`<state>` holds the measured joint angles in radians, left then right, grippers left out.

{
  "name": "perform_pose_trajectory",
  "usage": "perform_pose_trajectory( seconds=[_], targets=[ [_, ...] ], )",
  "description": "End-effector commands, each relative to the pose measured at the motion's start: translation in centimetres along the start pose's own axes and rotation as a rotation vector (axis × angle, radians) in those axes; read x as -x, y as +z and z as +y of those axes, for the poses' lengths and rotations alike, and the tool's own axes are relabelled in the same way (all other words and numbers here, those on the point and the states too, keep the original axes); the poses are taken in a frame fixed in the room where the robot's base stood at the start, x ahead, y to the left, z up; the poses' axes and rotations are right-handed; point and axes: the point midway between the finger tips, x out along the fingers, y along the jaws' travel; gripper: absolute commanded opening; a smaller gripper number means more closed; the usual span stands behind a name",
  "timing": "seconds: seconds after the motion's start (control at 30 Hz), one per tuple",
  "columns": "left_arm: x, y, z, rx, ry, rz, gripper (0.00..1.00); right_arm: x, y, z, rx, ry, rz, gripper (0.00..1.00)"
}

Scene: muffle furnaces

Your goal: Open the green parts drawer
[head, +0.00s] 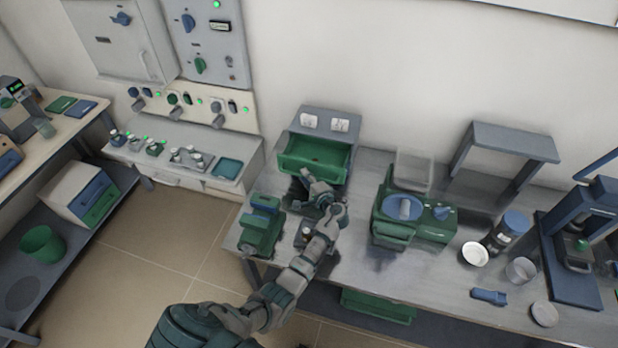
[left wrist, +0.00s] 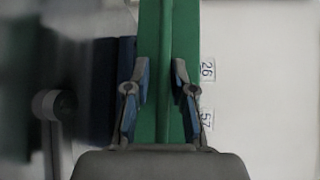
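The green parts drawer (head: 315,152) is in a grey cabinet (head: 322,119) with two white labels, at the back left of the bench. It appears pulled out, with its green inside showing from above. My left gripper (head: 306,181) is at the drawer's front, its arm reaching up from below. In the left wrist view the two fingers (left wrist: 161,68) stand apart on either side of a narrow green ridge of the drawer (left wrist: 165,25), and a gap shows beside it. I cannot tell whether they touch it. My right gripper is not in view.
A green machine (head: 261,228) stands left of my left arm. A green device with a round dial (head: 403,208) stands to the right. Further right are a white bowl (head: 474,254), a blue-lidded jar (head: 507,232) and a blue press (head: 573,260).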

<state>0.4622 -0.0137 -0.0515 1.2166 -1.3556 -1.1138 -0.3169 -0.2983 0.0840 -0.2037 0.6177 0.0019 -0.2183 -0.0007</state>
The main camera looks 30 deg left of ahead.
Motion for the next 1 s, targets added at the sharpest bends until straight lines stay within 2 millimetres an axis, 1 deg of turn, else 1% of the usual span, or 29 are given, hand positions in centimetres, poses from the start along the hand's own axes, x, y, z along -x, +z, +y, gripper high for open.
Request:
perform_pose_trajectory(
  seconds=[0.17,0.2,0.27,0.5,0.63,0.8,1.0],
  targets=[
    [1.1,-0.5,-0.1,-0.002,-0.003,0.003,0.24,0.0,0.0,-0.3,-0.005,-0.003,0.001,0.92],
    [1.6,-0.5,-0.1,-0.002,-0.003,0.003,0.24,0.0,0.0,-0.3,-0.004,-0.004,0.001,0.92],
    [2.7,-0.6,-0.1,-0.001,-0.004,0.005,0.24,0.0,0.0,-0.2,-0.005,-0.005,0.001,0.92],
    [7.8,-0.1,0.1,0.000,0.000,0.003,0.24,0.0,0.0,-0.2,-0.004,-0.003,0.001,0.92],
    [9.8,0.1,0.1,0.002,0.003,0.002,0.24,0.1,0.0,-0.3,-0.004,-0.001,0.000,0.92],
    [11.1,0.5,0.2,0.003,0.005,-0.001,0.24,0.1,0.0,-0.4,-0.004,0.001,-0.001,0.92],
    [11.6,0.3,0.1,0.002,0.002,-0.001,0.24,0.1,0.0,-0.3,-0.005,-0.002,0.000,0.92]
  ],
)
